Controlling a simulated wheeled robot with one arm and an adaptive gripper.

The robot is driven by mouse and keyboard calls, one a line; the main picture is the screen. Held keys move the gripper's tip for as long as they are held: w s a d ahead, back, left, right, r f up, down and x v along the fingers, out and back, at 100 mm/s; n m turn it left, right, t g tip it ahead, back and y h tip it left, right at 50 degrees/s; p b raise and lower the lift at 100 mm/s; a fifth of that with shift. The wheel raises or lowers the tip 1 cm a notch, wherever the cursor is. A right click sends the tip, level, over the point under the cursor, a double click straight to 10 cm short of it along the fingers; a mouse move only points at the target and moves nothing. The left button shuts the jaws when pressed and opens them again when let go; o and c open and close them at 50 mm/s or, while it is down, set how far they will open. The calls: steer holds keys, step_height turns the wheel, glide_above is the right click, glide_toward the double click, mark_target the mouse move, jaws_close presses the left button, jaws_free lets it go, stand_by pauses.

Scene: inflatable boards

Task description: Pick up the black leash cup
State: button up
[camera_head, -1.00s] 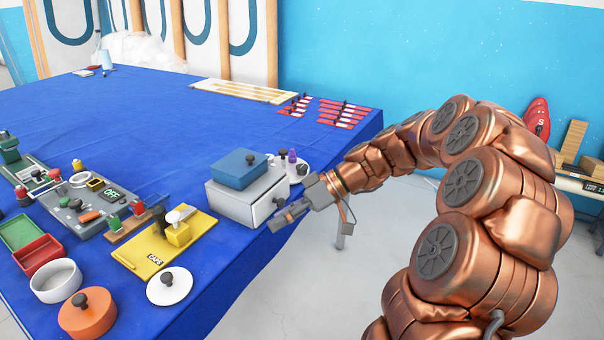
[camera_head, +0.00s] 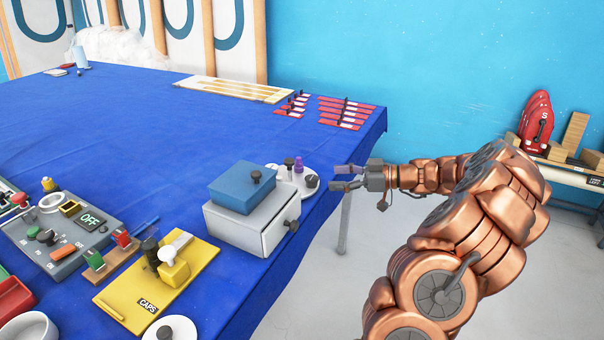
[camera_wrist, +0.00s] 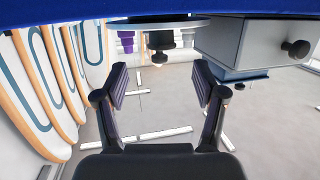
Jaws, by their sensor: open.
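A round white dish (camera_head: 284,178) stands near the table's right edge, behind the grey box. Two small black pieces stand on it, one at the back (camera_head: 289,164) and one at the right (camera_head: 312,181), with a purple piece (camera_head: 298,165) between them. I cannot tell which black piece is the leash cup. My gripper (camera_head: 341,178) is open and empty, just right of the dish, its fingers pointing left at it. The wrist view is upside down; a black piece (camera_wrist: 159,40) and the purple piece (camera_wrist: 126,40) show beyond and between the open fingers (camera_wrist: 160,86).
A grey box (camera_head: 250,228) with a black knob and a blue box (camera_head: 240,188) on top stands close to the dish. A yellow caps board (camera_head: 200,255) lies in front. Red pieces (camera_head: 345,112) lie behind. Bare floor is right of the table.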

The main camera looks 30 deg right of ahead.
mark_target(312, 178)
steer(key=shift+p+x, duration=1.35)
steer(key=shift+x, duration=2.5)
steer(key=shift+s+a+f, duration=0.1)
steer(key=shift+s+f, duration=0.05)
steer(key=c, duration=1)
